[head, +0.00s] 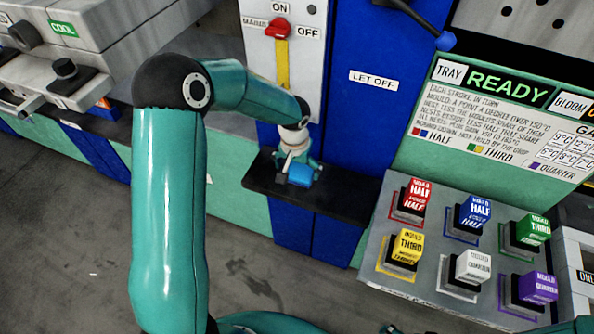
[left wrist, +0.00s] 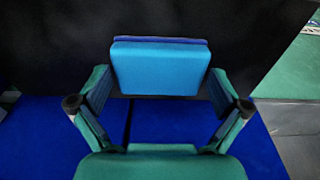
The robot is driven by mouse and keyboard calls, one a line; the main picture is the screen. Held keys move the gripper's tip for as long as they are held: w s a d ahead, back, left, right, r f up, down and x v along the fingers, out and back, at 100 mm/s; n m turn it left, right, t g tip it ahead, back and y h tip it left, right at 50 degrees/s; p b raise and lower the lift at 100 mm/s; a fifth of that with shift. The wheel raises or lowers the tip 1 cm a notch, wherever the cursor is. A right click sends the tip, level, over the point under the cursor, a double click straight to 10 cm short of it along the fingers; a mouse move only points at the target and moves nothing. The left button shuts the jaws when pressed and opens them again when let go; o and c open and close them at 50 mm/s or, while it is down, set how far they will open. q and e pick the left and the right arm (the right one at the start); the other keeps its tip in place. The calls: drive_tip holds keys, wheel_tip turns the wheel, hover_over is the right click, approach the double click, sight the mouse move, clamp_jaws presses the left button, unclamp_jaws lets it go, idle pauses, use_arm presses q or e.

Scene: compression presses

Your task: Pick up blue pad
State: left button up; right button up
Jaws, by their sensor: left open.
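The blue pad (head: 300,176) lies on a small black shelf (head: 345,205) that juts from the blue and green machine front. In the left wrist view, the pad (left wrist: 160,68) is a light blue block with a darker blue far edge. My left gripper (head: 296,163) is over the shelf at the pad and hides part of it. In the left wrist view, the open fingers of the gripper (left wrist: 158,84) are on either side of the pad's near part. A gap shows between the pad and each finger. My right gripper is not in view.
A panel (head: 430,250) with several coloured mould blocks stands right of the shelf, below a READY sign (head: 505,85). A red-handled lever (head: 278,28) is above the shelf. Grey machinery (head: 110,30) is at the upper left. Open floor lies in front.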

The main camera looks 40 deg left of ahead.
use_arm(q)
drive_tip(key=shift+f, duration=0.2)
drive_tip(key=c, duration=0.5)
drive_tip(key=shift+r, duration=0.2)
